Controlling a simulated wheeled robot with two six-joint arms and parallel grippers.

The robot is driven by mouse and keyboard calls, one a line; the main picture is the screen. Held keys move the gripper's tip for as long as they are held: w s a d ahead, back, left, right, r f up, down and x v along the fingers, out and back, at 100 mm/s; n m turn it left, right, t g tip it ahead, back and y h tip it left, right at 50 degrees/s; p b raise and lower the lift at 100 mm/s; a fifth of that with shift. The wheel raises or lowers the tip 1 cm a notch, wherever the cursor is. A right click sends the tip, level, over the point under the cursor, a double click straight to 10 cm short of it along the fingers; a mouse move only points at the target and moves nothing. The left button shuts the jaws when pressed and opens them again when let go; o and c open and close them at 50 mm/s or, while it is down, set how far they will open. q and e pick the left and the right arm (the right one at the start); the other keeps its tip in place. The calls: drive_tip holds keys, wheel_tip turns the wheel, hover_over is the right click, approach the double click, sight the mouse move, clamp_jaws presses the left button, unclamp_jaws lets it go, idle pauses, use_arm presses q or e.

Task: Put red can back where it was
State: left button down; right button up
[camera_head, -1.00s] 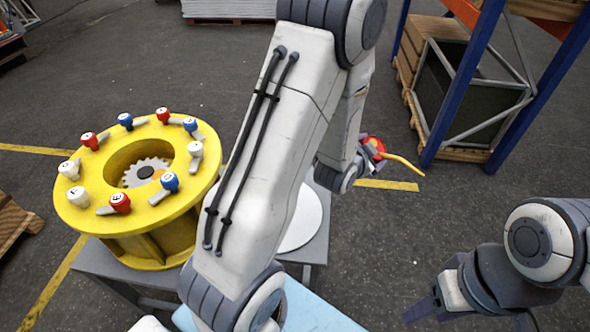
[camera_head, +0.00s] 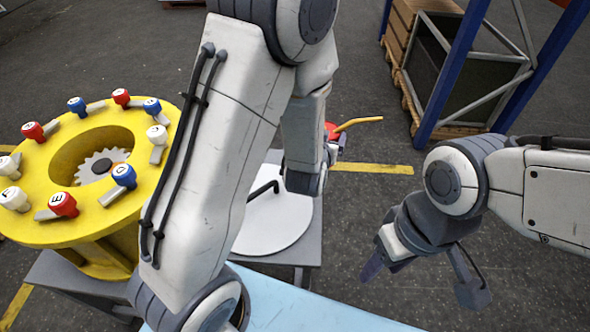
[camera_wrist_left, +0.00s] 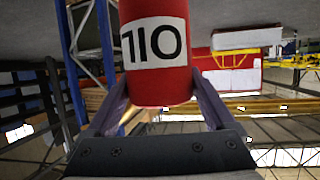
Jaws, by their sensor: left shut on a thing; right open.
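A red can with a white label reading "710" (camera_wrist_left: 153,72) fills the upper middle of the left wrist view, upside down to that camera. My left gripper (camera_wrist_left: 158,98) is shut on it, one finger on each side. In the head view only a small red part of the can (camera_head: 331,129) and its yellow spout (camera_head: 360,123) show beyond my left arm; the rest is hidden. The can is held past a round white plate (camera_head: 270,220). My right gripper (camera_head: 420,276) is open and empty at the lower right, fingers spread wide.
A yellow ring fixture (camera_head: 75,165) with several red, white and blue knobs stands at the left. A black bent rod (camera_head: 265,187) shows over the white plate. A light blue surface (camera_head: 300,310) lies at the bottom. A blue rack post (camera_head: 450,75) and crate stand behind right.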

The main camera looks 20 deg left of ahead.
use_arm(q)
drive_tip(key=shift+w+a+f+b, duration=0.25)
drive_tip(key=shift+w+a+f, duration=0.1)
drive_tip(key=shift+a+f, duration=0.25)
drive_tip(key=shift+w+a+f+b, duration=0.2)
drive_tip(key=shift+w+a+f, duration=0.2)
drive_tip(key=shift+a, duration=0.25)
drive_tip(key=w+a+f+p, duration=0.2)
drive_tip(key=w+a+f, duration=0.2)
drive_tip(key=a+f, duration=0.3)
drive_tip(key=shift+w+a+f, duration=0.15)
drive_tip(key=shift+w+f, duration=0.1)
drive_tip(key=shift+f, duration=0.7)
drive_tip(key=shift+f+b, duration=0.65)
drive_tip(key=shift+b, duration=0.05)
unclamp_jaws()
drive_tip(key=shift+r, duration=0.15)
